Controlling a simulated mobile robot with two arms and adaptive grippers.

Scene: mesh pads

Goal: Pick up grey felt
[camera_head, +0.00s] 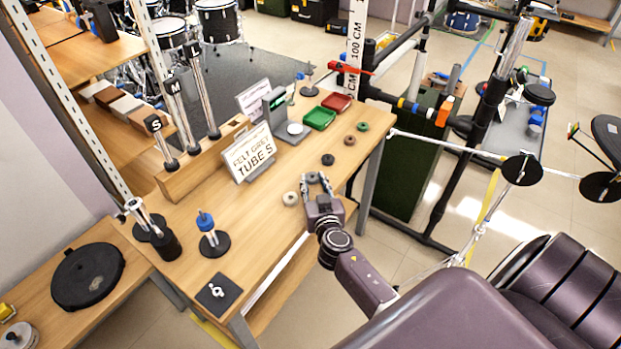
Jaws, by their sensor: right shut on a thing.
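My right gripper (315,181) reaches over the front edge of the wooden table. Its fingers are shut on a small grey felt pad (313,177), which is partly hidden between the fingertips. The pad is at or just above the tabletop; I cannot tell which. A sign (250,154) reading "FELT GREY TUBE S" stands behind it on the table. My left gripper is not in view.
A cream pad (290,198) lies just left of my right gripper. Black (328,159), brown (349,140) and green (362,126) pads lie beyond it. Tubes marked S, M and L rise at the back left.

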